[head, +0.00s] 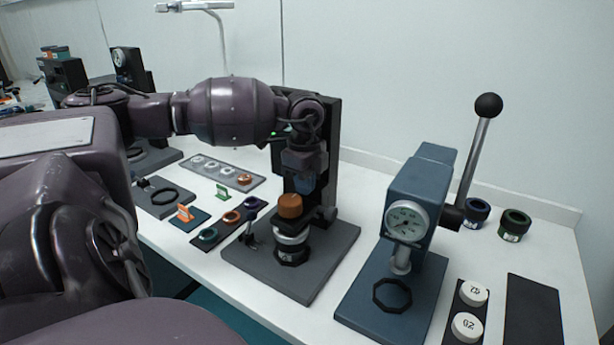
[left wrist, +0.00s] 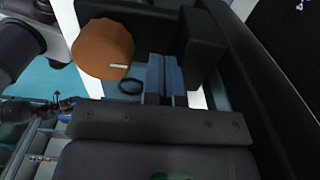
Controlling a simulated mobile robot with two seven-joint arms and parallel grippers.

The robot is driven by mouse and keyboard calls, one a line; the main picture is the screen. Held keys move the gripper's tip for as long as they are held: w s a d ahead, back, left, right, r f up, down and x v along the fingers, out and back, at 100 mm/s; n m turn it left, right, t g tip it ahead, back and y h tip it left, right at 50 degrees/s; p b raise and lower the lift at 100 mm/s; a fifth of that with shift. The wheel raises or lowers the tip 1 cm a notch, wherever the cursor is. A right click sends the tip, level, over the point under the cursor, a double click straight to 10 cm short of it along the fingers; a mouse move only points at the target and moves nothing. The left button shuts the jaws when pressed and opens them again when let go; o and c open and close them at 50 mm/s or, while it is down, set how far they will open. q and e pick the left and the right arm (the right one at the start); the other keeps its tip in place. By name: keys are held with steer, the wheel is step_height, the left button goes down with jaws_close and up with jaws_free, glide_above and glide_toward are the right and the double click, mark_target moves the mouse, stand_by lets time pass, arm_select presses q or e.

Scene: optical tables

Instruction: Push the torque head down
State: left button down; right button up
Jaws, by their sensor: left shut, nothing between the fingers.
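A tall black column (head: 332,130) stands on a dark grey base plate (head: 325,262). An orange ribbed cap (head: 290,206) sits on a silver and black cylinder (head: 290,246) on that plate. My left gripper (head: 303,188) points down in front of the column, just above and beside the cap, its bluish fingers together and empty. In the left wrist view, the fingers (left wrist: 164,80) are beside the orange cap (left wrist: 103,48). A dark block (left wrist: 205,45) close to the fingers may be the torque head; my gripper and wrist mostly hide that area in the head view. My right gripper is out of view.
A blue press with a dial (head: 404,222) and black-knobbed lever (head: 488,106) stands to the right. Left of the base are a tray of rings (head: 226,168) and a dark rack with coloured rings (head: 231,216). White caps (head: 467,326) and a black mat (head: 533,310) lie at right.

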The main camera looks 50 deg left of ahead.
mark_target(304, 202)
arm_select(q)
step_height(304, 202, up, 11)
steer(key=shift+r, duration=0.15)
steer(key=shift+w, duration=0.1)
stand_by(0.8)
